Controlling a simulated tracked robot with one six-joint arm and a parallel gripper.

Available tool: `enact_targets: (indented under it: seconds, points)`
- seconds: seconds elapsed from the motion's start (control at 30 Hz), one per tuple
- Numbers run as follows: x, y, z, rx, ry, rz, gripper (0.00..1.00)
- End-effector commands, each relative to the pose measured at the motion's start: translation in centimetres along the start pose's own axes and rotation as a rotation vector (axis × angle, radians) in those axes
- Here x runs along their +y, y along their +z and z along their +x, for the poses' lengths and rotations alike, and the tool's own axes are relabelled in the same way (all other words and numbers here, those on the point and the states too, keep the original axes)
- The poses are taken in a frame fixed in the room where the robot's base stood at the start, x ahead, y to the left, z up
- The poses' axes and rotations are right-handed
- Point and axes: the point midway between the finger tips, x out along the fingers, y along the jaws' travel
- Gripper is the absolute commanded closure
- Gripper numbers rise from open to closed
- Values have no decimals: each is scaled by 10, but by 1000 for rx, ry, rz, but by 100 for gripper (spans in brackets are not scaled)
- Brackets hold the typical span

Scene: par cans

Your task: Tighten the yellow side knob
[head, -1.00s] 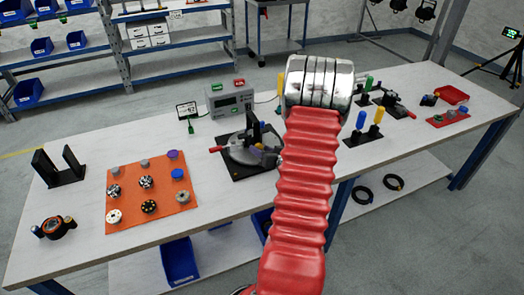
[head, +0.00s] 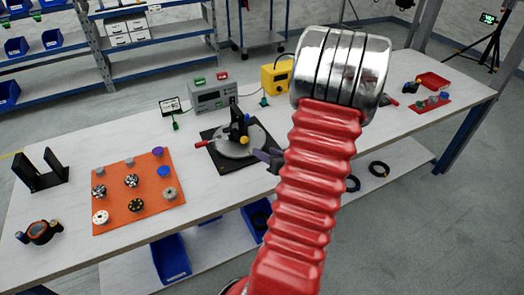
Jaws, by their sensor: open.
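A small yellow knob (head: 244,140) shows low on the side of a black upright part (head: 237,122), which stands on a grey round plate (head: 228,148) over a black base on the table. A second small yellow spot shows higher on that part. My gripper (head: 265,157) is mostly hidden behind my red arm; its dark fingers poke out at the plate's right edge, to the right of the yellow knob and apart from it in the picture. It is open and seems empty. Whether it touches the plate cannot be told.
A red handle (head: 203,143) sticks out left of the plate. A grey meter box (head: 212,97) and a yellow case (head: 277,76) stand behind. An orange mat (head: 118,212) with several knobs and discs, a black bracket (head: 40,172) and a black ring part (head: 42,232) lie left.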

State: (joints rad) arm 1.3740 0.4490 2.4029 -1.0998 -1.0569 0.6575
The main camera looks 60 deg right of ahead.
Motion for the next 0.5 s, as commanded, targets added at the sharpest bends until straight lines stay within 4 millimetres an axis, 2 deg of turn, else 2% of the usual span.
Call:
enact_targets:
  seconds: [0.37, 0.5]
  points:
    - [0, 0, -3, 0, 0, 0, 57]
    - [-8, -1, 1, -3, -14, -8, 57]
